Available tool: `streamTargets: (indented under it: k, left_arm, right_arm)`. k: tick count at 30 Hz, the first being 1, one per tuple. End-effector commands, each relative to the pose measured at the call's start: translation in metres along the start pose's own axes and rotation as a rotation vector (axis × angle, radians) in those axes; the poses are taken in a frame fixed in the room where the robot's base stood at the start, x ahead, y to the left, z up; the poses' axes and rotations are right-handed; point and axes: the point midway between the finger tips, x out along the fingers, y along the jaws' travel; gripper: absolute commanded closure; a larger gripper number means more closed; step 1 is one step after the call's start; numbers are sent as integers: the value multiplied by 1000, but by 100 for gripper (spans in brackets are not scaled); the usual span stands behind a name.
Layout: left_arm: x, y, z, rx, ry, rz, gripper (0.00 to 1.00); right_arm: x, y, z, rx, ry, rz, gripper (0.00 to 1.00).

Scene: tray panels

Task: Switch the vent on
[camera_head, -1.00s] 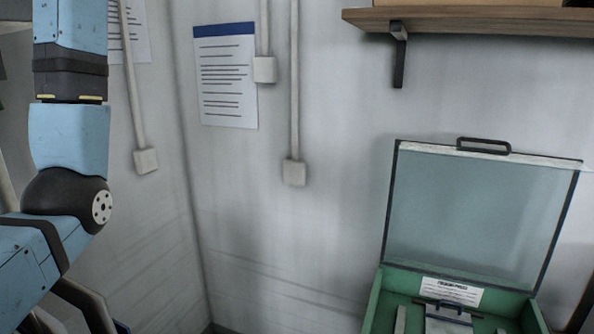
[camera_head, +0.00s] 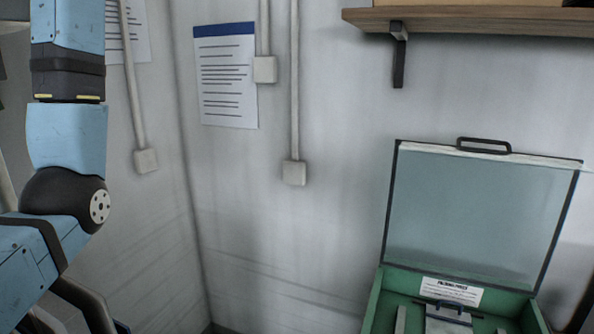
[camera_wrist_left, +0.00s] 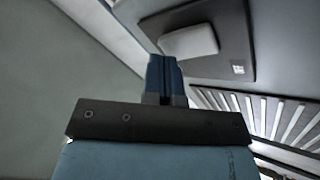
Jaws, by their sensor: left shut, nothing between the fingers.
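In the left wrist view, a pale, rounded rocker-like switch (camera_wrist_left: 190,42) sits on a dark grey plate with a small white label (camera_wrist_left: 238,68) beside it. A slatted vent (camera_wrist_left: 275,118) lies to the right below the plate. My left gripper (camera_wrist_left: 164,60) is shut and empty, its blue fingers pointing at the plate. The fingertips appear just below the switch's lower-left edge; I cannot tell whether they touch it. Whether the switch is on or off does not show. The head view shows part of my left arm, but not its gripper, the switch or the vent. My right gripper is out of view.
In the head view, an open green case (camera_head: 373,305) with a raised clear lid (camera_head: 480,215) stands at the lower right. A wooden shelf (camera_head: 480,20) is above it. Wall boxes (camera_head: 293,173) and a notice (camera_head: 227,80) hang on the wall.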

Motion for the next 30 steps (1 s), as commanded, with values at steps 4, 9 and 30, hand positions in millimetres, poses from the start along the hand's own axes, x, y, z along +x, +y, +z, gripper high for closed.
streamTargets:
  k: [4, 9, 30]
  left_arm:
    - [2, -1, 1, 0, 0, 0, 100]
    - [4, -2, 2, 0, 0, 0, 100]
    - [5, -2, 3, 0, -1, 0, 100]
  right_arm:
    - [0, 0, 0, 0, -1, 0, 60]
    - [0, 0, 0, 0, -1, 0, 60]
    - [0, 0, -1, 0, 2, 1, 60]
